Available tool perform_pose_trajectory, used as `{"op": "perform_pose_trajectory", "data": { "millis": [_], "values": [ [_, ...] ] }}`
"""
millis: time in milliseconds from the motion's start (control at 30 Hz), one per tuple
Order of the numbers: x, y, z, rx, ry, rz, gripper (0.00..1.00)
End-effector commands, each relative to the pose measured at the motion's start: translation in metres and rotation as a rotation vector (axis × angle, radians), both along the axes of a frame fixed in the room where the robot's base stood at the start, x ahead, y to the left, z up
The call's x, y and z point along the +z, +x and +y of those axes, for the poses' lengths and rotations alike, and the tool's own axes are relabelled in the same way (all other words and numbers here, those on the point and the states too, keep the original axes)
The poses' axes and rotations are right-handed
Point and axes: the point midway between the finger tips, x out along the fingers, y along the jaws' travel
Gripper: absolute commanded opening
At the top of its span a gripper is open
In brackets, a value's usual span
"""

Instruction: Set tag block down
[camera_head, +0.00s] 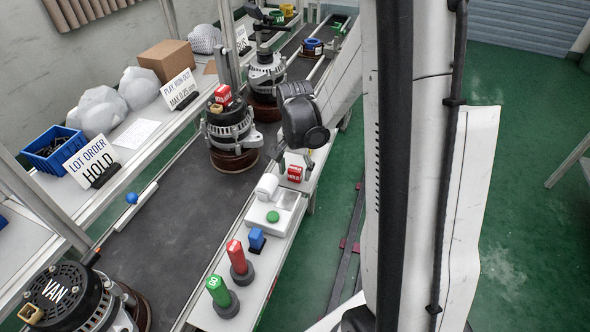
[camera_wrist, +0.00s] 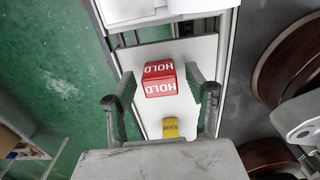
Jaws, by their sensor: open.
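A red tag block marked HOLD (camera_head: 294,173) rests on the pale shelf beside the belt. In the wrist view the red block (camera_wrist: 160,78) lies between the tips of my gripper (camera_wrist: 160,84). The fingers are open, with a visible gap on each side of the block. In the head view my gripper is mostly hidden behind its wrist, just above the block. Another red HOLD block (camera_head: 223,94) sits on top of the middle alternator (camera_head: 231,123).
A yellow tag (camera_wrist: 171,128) lies near the red block. A tray with a green button (camera_head: 273,217), a blue block (camera_head: 257,239), a red stamp (camera_head: 237,257) and a green stamp (camera_head: 217,291) stand along the shelf. Alternators occupy the belt (camera_head: 165,235); its middle stretch is clear.

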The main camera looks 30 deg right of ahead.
Motion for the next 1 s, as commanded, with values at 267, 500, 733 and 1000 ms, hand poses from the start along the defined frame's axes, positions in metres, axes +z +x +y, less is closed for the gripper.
{"op": "perform_pose_trajectory", "data": {
  "millis": [267,500,733,1000],
  "values": [
    [0.043,0.000,0.000,0.000,0.000,0.000,0.51],
    [0.088,-0.001,0.000,0.000,0.000,0.000,0.51],
    [0.115,0.000,0.000,0.000,0.000,0.000,0.51],
    [0.136,-0.008,0.013,0.060,-0.012,-0.038,0.51]
  ]
}}
